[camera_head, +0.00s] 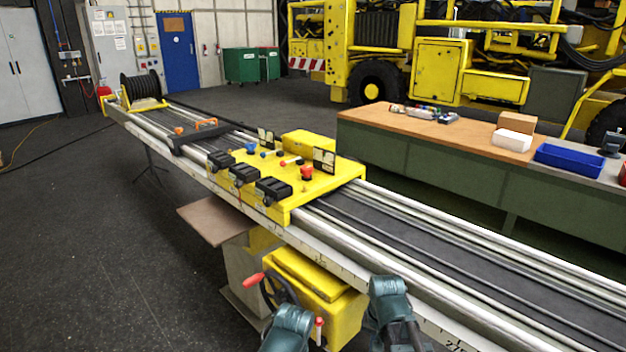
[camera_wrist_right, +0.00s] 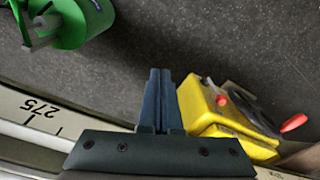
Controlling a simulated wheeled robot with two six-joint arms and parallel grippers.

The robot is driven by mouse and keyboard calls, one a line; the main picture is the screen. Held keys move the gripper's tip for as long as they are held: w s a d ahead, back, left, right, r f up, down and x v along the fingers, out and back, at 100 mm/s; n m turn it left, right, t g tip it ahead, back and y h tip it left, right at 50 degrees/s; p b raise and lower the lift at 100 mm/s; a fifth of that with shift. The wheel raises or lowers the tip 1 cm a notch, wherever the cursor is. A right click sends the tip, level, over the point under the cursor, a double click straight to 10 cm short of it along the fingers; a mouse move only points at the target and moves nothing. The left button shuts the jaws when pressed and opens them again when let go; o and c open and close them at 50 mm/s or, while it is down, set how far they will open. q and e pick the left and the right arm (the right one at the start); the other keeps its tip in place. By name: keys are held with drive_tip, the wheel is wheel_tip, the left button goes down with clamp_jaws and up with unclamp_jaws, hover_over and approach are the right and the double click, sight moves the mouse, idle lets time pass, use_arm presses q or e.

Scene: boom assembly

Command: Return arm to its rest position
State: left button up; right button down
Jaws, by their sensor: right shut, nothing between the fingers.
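My right gripper (camera_wrist_right: 160,75) shows in the right wrist view with its two dark fingers together and nothing between them. It is over dark floor, to the left of the yellow crank box in that picture. In the head view, my right arm (camera_head: 390,305) is at the bottom, in front of the boom's near rail. My left arm (camera_head: 288,328) is at the bottom beside it, in front of the yellow crank box (camera_head: 310,285). Its fingers do not show. The long boom (camera_head: 440,235) runs diagonally, with a yellow control carriage (camera_head: 300,210) on it.
The yellow crank box also shows in the right wrist view (camera_wrist_right: 215,115), with a red-handled wheel. A green cylindrical part (camera_wrist_right: 80,20) is at that view's upper left. A workbench (camera_head: 430,130) with a blue bin (camera_head: 570,158) stands behind the boom. The floor at left is mostly clear.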

drive_tip(key=s+a+r+n+g+h+p, duration=0.1)
drive_tip(key=s+a+r+n+p, duration=0.4)
drive_tip(key=s+a+n, duration=0.3)
drive_tip(key=shift+s+a+r, duration=0.2)
drive_tip(key=shift+s+a, duration=0.55)
drive_tip(key=shift+s, duration=0.25)
idle(2.6)
